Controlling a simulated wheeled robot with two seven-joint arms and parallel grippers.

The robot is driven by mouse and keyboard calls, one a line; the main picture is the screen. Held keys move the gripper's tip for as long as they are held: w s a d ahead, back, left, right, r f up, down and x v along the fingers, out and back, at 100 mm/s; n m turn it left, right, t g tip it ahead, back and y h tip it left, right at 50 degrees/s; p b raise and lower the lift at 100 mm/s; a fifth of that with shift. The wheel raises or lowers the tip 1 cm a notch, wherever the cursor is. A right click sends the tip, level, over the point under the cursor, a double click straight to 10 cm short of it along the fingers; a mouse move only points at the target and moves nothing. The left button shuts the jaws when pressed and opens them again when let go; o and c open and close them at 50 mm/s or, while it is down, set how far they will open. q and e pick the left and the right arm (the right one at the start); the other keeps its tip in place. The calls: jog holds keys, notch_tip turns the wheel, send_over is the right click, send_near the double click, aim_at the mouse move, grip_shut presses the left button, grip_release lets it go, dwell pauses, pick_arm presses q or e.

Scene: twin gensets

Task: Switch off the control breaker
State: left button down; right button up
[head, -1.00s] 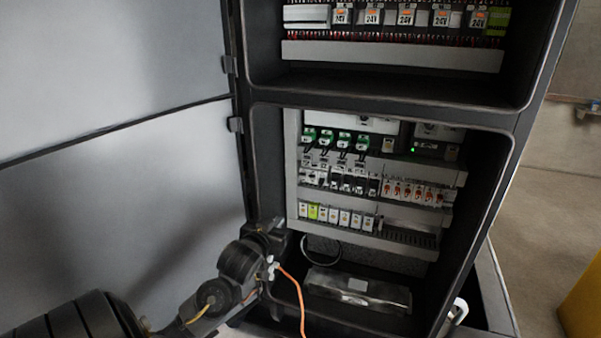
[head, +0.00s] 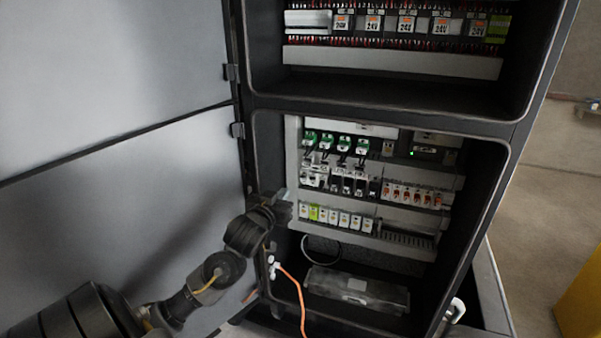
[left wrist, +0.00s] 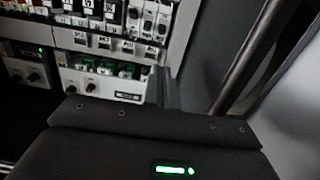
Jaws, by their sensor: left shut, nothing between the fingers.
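A row of black-and-white breakers (head: 345,184) sits in the lower bay of the open cabinet. Some breakers also show at the top of the left wrist view (left wrist: 150,18). I cannot read which one is the control breaker. My left gripper (head: 286,206) is shut and empty at the left edge of this bay, lower than the breaker row and left of the lowest terminal row. Its narrow fingers show in the left wrist view (left wrist: 161,87), apart from the breakers in the picture. My right gripper is not in view.
Green-topped devices (head: 335,142) sit above the breakers, and orange-marked modules (head: 413,195) are to the right. White and yellow-green terminals (head: 335,216) are below. The cabinet door (head: 110,215) stands open on the left. An orange cable (head: 296,290) hangs at the cabinet's lower left.

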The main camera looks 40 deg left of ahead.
aim_at(305, 176)
pick_arm(q)
jog(key=p+x, duration=0.3)
jog(key=x, duration=1.2)
jog(key=shift+r, duration=0.1)
jog(key=shift+s, duration=0.1)
